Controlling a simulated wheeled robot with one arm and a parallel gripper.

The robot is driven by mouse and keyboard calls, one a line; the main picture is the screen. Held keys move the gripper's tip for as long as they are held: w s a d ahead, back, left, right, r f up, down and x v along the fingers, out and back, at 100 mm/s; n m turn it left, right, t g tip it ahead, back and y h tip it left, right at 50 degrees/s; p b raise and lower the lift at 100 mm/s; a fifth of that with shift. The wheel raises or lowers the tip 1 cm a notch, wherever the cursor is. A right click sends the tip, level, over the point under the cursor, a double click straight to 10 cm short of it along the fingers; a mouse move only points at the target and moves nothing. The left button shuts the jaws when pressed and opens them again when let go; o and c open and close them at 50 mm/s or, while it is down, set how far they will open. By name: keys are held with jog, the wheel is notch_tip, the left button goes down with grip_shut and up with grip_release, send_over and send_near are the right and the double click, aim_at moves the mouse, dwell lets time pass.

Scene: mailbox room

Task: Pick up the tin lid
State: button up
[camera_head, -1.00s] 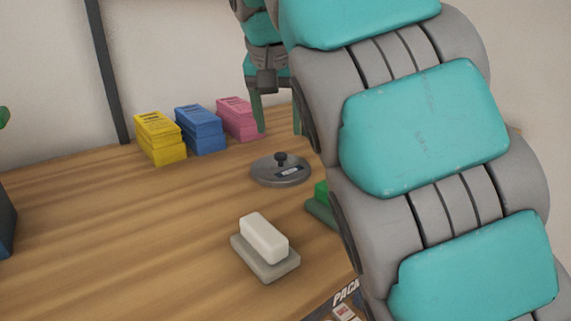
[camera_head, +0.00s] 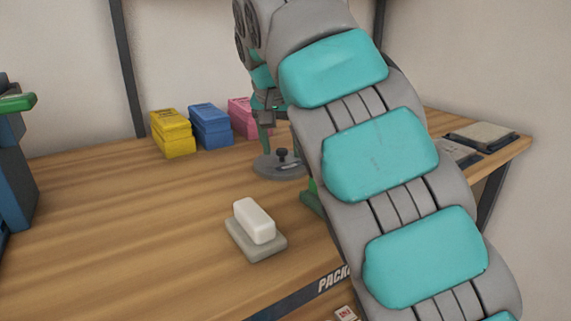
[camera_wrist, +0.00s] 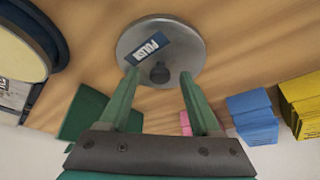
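The tin lid (camera_head: 268,168) is a round grey metal disc with a dark knob, lying on the wooden table (camera_head: 130,215). In the wrist view the lid (camera_wrist: 188,42) shows a dark blue label, and its knob lies between the fingertips. My gripper (camera_wrist: 158,76) is open, its two green fingers apart on either side of the knob with a gap to each. Contact with the lid cannot be told.
Yellow (camera_head: 172,134), blue (camera_head: 209,127) and pink (camera_head: 242,118) box stacks stand behind the lid. A white block (camera_head: 254,221) on a grey base (camera_head: 262,250) is in front. A green object (camera_head: 311,198) sits partly behind my arm.

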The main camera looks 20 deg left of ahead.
grip_shut()
dwell(0.3)
jog(key=shift+r, duration=0.1)
